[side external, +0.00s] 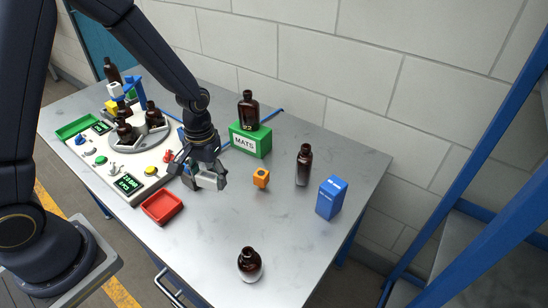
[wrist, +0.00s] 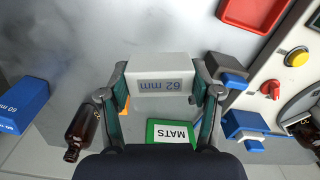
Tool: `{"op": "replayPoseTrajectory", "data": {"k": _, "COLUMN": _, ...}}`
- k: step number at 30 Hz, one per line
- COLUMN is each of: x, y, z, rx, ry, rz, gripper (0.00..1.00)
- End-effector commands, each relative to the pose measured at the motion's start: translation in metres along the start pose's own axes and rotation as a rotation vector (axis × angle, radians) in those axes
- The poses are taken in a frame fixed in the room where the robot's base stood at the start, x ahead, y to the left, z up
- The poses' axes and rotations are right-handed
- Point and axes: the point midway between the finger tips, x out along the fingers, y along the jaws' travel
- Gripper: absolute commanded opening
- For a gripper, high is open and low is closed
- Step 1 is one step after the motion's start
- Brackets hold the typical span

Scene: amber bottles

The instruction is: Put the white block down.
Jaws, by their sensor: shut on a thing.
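The white block (wrist: 158,68), printed "62 mm", sits between both fingers of my gripper (wrist: 160,88) in the wrist view. The fingers press on its two ends, so my gripper is shut on it. In the side view the block (side external: 211,182) looks pale grey, and my gripper (side external: 204,176) holds it over the grey table (side external: 300,230), right of the control panel. I cannot tell whether its underside touches the table.
A red tray (side external: 162,207) lies at the front left. An orange block (side external: 261,178), a blue box (side external: 331,197) and amber bottles (side external: 304,165) (side external: 250,264) stand to the right. A green MATS box (side external: 250,142) bears another bottle (side external: 248,109).

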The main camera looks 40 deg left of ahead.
Motion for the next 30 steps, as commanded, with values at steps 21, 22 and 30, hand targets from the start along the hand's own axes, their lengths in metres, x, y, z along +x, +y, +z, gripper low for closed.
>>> {"op": "replayPoseTrajectory", "data": {"k": 21, "x": -0.013, "y": 0.120, "z": 0.073, "rx": 0.281, "ry": 0.024, "rz": 0.006, "gripper": 0.28}}
{"op": "replayPoseTrajectory", "data": {"k": 22, "x": -0.009, "y": 0.124, "z": 0.066, "rx": 0.280, "ry": 0.024, "rz": 0.006, "gripper": 0.28}}
{"op": "replayPoseTrajectory", "data": {"k": 30, "x": 0.033, "y": 0.162, "z": 0.015, "rx": 0.281, "ry": 0.022, "rz": 0.005, "gripper": 0.28}}
